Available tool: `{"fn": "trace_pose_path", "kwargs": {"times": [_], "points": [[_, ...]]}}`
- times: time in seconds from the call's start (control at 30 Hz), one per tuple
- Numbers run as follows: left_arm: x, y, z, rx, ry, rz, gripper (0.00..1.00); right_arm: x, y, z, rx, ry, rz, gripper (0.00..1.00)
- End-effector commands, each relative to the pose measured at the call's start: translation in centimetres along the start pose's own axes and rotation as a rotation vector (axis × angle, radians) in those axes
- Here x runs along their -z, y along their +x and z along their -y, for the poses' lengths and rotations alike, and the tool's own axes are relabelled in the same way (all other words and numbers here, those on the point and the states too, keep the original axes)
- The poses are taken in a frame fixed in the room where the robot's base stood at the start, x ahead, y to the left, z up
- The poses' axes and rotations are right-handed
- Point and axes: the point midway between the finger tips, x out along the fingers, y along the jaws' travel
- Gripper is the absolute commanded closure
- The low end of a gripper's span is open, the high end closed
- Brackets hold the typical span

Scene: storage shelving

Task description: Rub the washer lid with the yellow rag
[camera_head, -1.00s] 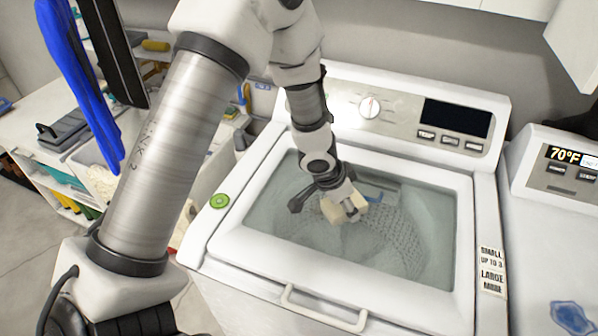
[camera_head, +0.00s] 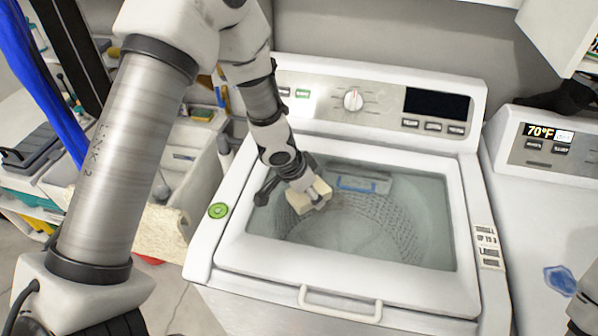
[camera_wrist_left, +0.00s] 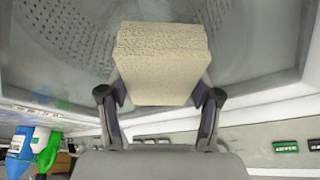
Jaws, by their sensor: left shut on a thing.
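The yellow rag (camera_head: 319,195) is a pale yellow, rough-textured block. My left gripper (camera_head: 304,188) is shut on it, over the back left part of the washer lid (camera_head: 345,284). The lid is down, with a white frame, a clear window and a front handle. The rag appears at or just above the window; I cannot tell whether it touches. In the left wrist view the rag (camera_wrist_left: 160,60) sits between the two fingers of the left gripper (camera_wrist_left: 160,98), with the perforated drum showing through the glass behind it.
The washer's control panel (camera_head: 372,104) with its dial rises behind the lid. A second machine (camera_head: 560,215) with a blue patch (camera_head: 561,280) stands close on the right. A cluttered shelf unit (camera_head: 25,185) is at the left. The front and right of the lid are clear.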

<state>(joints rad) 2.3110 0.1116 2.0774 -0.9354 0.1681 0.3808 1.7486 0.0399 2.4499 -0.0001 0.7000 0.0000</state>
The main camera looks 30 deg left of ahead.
Motion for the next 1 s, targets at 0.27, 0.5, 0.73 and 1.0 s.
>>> {"fn": "trace_pose_path", "kwargs": {"times": [0.27, 0.5, 0.73, 1.0], "points": [[1.4, -3.6, 0.0, 0.005, -0.003, -0.002, 0.69, 0.1, -3.2, 0.0, 0.0, 0.0, -0.001, 0.6], [2.2, -5.6, -0.1, 0.007, -0.007, -0.002, 0.69, 0.1, -5.4, 0.0, 0.0, 0.0, -0.001, 0.6], [2.8, -7.0, -0.1, 0.008, -0.009, -0.002, 0.69, 0.1, -6.9, 0.1, 0.0, 0.0, -0.001, 0.6], [2.8, -7.0, -0.1, 0.008, -0.01, -0.002, 0.69, 0.0, -7.0, 0.1, 0.0, 0.0, -0.001, 0.6]]}}
